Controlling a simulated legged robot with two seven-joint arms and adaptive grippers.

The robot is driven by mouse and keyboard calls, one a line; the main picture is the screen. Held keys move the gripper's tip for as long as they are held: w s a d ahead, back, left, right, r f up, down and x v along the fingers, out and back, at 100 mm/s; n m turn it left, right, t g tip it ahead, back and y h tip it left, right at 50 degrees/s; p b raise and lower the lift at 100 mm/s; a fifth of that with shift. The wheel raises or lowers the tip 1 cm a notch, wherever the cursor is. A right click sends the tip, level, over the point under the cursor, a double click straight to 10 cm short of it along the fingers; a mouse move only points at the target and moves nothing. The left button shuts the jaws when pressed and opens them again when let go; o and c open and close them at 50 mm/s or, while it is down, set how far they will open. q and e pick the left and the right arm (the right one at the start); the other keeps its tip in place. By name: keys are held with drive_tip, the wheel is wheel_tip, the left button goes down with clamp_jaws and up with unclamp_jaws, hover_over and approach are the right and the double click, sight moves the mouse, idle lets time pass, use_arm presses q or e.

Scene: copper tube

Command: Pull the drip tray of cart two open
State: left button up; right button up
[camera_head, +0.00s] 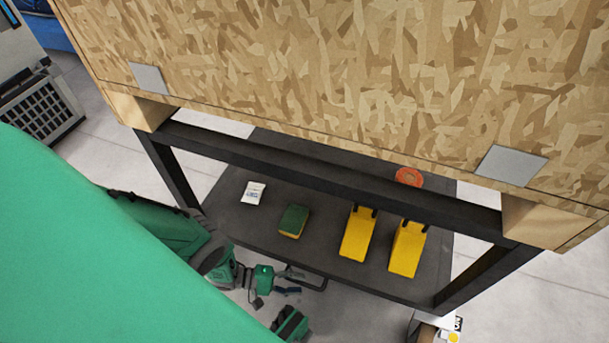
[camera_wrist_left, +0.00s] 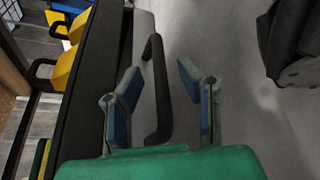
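My left gripper (camera_head: 289,282) is at the left part of this handle. In the left wrist view, the left gripper (camera_wrist_left: 157,80) is open, with one finger on each side of the black handle (camera_wrist_left: 158,90). Gaps show between the fingers and the bar, and the depth between them is hard to tell. My right gripper is not in view.
Black frame legs (camera_head: 172,170) flank the tray. Grey floor (camera_wrist_left: 225,40) in front of the handle is open.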

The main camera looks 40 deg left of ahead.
use_arm(q)
drive_tip(key=shift+x, duration=1.05)
drive_tip(key=shift+w+f, duration=0.1)
clamp_jaws()
